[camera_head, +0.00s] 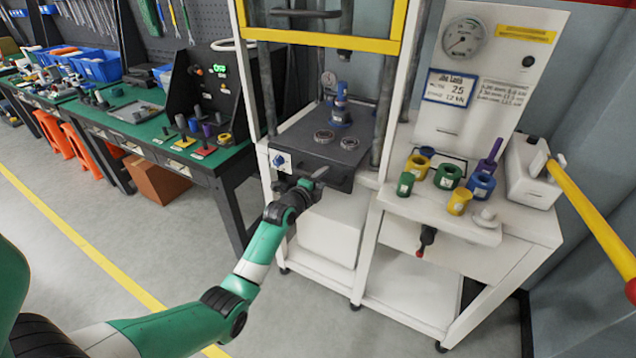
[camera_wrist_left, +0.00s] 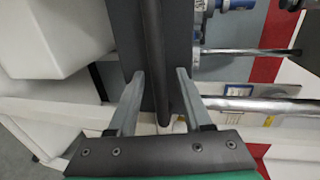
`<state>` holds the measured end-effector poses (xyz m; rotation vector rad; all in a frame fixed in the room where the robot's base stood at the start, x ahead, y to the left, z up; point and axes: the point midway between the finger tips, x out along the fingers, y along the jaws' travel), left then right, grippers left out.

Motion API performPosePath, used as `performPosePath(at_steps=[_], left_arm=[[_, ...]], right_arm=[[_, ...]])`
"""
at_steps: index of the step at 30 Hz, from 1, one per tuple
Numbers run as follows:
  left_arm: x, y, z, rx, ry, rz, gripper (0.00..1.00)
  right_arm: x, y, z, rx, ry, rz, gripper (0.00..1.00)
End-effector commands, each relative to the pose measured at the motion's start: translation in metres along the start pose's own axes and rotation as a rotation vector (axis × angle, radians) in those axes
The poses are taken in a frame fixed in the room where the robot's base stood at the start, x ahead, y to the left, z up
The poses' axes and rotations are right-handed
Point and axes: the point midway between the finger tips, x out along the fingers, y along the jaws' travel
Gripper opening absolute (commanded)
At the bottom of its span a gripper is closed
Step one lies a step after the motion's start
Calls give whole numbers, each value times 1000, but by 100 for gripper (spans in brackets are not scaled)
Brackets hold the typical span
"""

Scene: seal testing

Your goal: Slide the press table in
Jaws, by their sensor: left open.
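The dark press table (camera_head: 295,135) sits low in the white press frame, its front face at or slightly forward of the front posts. A blue fixture (camera_head: 340,108) and two dark rings (camera_head: 324,136) stand on it. My left gripper (camera_head: 312,181) is at the table's front face. In the left wrist view, the open fingers (camera_wrist_left: 160,78) stand either side of a dark round bar (camera_wrist_left: 151,45), which looks like the table's handle. The bar runs between the fingers, with gaps visible; contact is hard to tell. The arm partly hides the front face. My right gripper is out of view.
A yellow-edged guard (camera_head: 320,40) hangs above the press table. At right, a white bench (camera_head: 500,262) holds coloured rings, a gauge panel (camera_head: 485,75) and a yellow lever (camera_head: 595,220). A green-topped workbench (camera_head: 130,122) stands left. The floor in front is clear.

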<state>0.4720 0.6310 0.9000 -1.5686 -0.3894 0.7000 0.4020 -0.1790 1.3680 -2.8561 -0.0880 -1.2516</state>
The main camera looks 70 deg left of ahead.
Motion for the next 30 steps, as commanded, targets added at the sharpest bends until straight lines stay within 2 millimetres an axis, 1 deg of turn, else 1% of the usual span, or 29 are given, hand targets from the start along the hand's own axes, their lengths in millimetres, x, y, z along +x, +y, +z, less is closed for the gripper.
performPosePath(at_steps=[5, 11, 15, 21, 25, 30], left_arm=[[-14, -2, 0, 0, 0, 1, 50], [-45, -3, 0, 0, 0, 2, 50], [-70, -2, 0, 0, 0, 3, 50], [-100, -1, 0, 0, -1, 3, 50], [-112, 0, 0, 0, -1, 3, 50], [-115, 1, 0, 0, 0, 2, 50]], right_arm=[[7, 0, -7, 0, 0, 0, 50], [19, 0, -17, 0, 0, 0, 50], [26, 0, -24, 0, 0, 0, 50], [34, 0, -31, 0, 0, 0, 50], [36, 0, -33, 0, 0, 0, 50], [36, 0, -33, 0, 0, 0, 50]])
